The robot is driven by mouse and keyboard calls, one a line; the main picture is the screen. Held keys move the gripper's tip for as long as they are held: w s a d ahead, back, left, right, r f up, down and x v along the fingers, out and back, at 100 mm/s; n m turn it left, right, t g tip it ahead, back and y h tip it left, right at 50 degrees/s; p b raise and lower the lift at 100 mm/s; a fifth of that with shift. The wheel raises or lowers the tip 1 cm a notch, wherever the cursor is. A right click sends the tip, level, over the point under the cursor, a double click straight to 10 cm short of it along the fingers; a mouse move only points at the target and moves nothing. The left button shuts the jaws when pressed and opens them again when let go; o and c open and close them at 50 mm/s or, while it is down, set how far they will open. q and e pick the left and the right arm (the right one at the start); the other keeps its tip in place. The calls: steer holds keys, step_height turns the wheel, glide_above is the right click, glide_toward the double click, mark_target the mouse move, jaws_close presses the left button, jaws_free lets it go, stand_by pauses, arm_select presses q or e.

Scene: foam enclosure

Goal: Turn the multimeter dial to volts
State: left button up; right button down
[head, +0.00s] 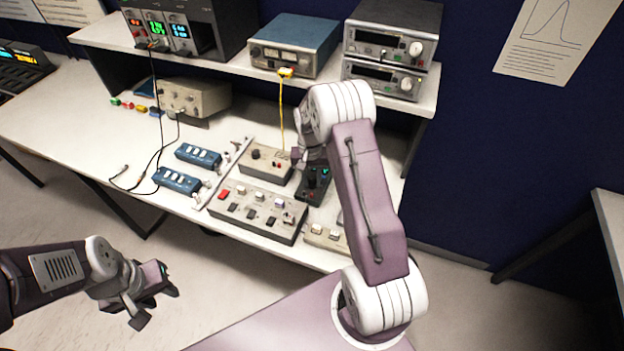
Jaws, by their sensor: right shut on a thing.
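The multimeter (317,190) is a small dark device with a green-lit spot, lying on the bench to the right of a beige control box. My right gripper (310,170) is down at the multimeter's upper part, mostly hidden behind my own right arm. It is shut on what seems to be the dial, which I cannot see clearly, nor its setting. My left gripper (157,306) hangs empty and open in front of the bench at the lower left, far from the multimeter.
A button panel (255,212) and a small beige box (265,163) stand close left of the multimeter. A yellow cable (281,110) hangs from the blue instrument (295,45) on the shelf behind. Blue power strips (178,181) lie further left.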

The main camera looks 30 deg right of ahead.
mark_target(311, 182)
steer(key=shift+w+r, duration=0.1)
steer(key=c, duration=1.2)
jaws_free()
steer(key=shift+o, duration=0.3)
step_height(311, 182, up, 9)
steer(key=b, duration=0.1)
steer(key=shift+a, duration=0.1)
